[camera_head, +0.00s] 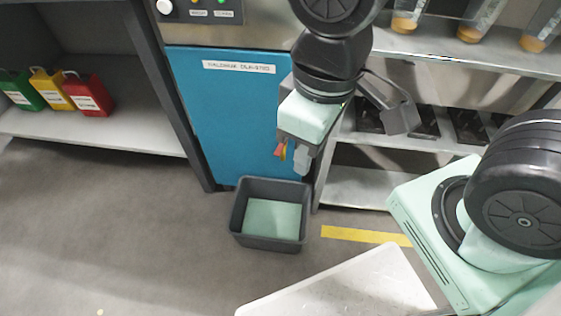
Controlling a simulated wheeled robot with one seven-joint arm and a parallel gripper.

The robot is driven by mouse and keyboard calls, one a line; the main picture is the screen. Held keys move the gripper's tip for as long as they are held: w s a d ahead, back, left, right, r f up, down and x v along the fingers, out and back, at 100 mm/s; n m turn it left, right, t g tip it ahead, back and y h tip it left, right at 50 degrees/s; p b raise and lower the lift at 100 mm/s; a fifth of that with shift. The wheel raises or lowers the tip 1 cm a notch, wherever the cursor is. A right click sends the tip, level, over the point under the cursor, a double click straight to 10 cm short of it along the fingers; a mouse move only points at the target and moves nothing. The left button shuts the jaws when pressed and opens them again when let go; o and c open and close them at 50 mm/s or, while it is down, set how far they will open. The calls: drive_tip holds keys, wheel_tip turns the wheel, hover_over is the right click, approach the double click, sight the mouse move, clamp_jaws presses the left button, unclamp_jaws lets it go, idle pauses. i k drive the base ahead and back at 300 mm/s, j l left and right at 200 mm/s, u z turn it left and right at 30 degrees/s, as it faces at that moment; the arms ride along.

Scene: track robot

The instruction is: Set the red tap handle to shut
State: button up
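My gripper (292,157) hangs in front of the right part of a blue cabinet door (225,110), pointing down. Its pale green housing and a grey finger show. A small red and yellow piece (281,149) shows at the left of the fingertips. I cannot tell whether it is the red tap handle, or whether the gripper touches it. No tap body or pipe shows clearly, and the gripper may hide it. The gap between the fingers is too small to read.
A dark grey bin (240,220) stands on the floor below the gripper. Green (22,90), yellow (52,88) and red (89,95) containers stand on a shelf (100,133) at left. Metal racks (500,60) stand at right. The floor (110,220) at left is clear.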

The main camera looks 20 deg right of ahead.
sight(280, 146)
drive_tip(key=k+l+u, duration=0.15)
drive_tip(key=k+u, duration=0.6)
drive_tip(key=i, duration=0.05)
